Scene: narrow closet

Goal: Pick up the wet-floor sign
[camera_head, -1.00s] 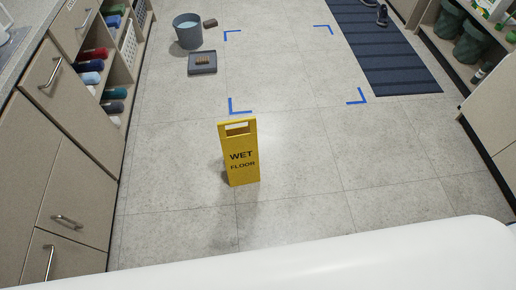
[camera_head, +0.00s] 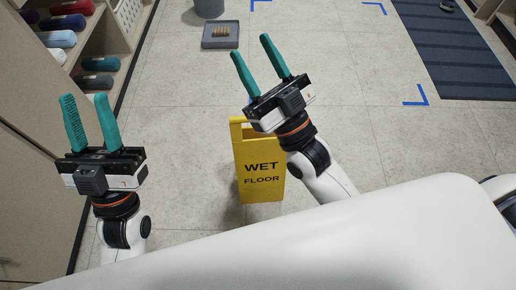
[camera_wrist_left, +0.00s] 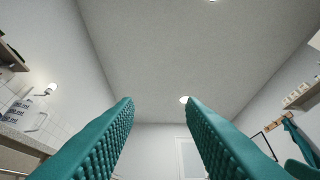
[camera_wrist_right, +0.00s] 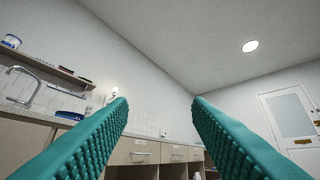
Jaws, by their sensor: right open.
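The yellow wet-floor sign (camera_head: 262,177) stands upright on the tiled floor in the head view, with its black lettering facing me. My right gripper (camera_head: 262,60) is above and in front of its top in the picture, hiding part of the top edge and handle. Its teal fingers are open and empty, pointing up and away. My left gripper (camera_head: 87,114) is at the left beside the shelves, open and empty, its fingers pointing up. Both wrist views look at walls and ceiling between spread fingers; the sign is in neither.
A grey tray (camera_head: 220,42) with a brush lies behind the sign, with a bucket (camera_head: 209,7) beyond it, partly cut off. Blue tape corners (camera_head: 416,96) mark the floor. A dark striped mat (camera_head: 455,55) lies at the right. Shelves with rolled towels (camera_head: 62,39) line the left.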

